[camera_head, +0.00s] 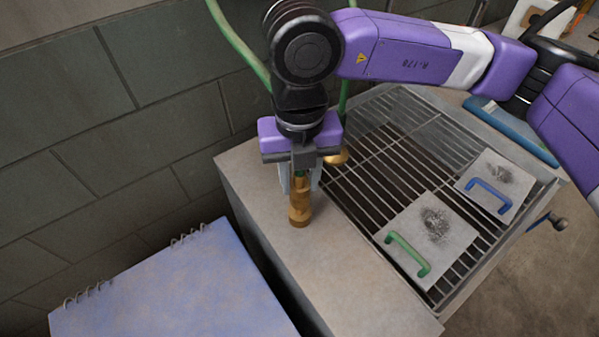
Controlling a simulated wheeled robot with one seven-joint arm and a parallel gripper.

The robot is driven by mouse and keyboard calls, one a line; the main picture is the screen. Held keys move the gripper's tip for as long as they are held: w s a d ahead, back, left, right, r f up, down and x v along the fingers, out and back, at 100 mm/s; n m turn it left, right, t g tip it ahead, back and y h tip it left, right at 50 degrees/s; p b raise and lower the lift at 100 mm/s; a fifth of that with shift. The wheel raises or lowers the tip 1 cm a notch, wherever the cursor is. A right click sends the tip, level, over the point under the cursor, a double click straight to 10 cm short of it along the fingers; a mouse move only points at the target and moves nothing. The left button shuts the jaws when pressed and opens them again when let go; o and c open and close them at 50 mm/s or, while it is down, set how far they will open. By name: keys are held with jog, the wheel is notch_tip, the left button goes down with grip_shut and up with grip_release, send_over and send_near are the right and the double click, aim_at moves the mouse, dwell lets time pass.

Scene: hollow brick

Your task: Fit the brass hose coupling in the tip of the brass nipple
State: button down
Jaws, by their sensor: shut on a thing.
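My gripper (300,185) points down over the pale ledge beside the grill. Its fingers are shut around a green hose end, with only a bit of green showing between them. Directly below the fingers is an upright brass piece (300,208), stepped in width, its lower end at the ledge top. I cannot tell where the hose coupling ends and the nipple begins, or whether one sits inside the other. A second brass part (337,158), flared, shows behind the gripper to the right, beneath a green hose length (343,100). The gripper partly hides it.
A wire grill rack (400,125) lies to the right, with two grey plates on it, one with a green handle (408,254), one with a blue handle (490,195). A blue spiral notebook (170,290) lies front left. A block wall (110,120) stands behind. The front ledge is clear.

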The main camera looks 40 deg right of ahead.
jog(key=shift+f+b, duration=1.5)
jog(key=shift+b, duration=0.55)
dwell(0.7)
jog(key=c, duration=0.9)
grip_release()
jog(key=shift+c, duration=0.2)
jog(key=shift+r, duration=3.9)
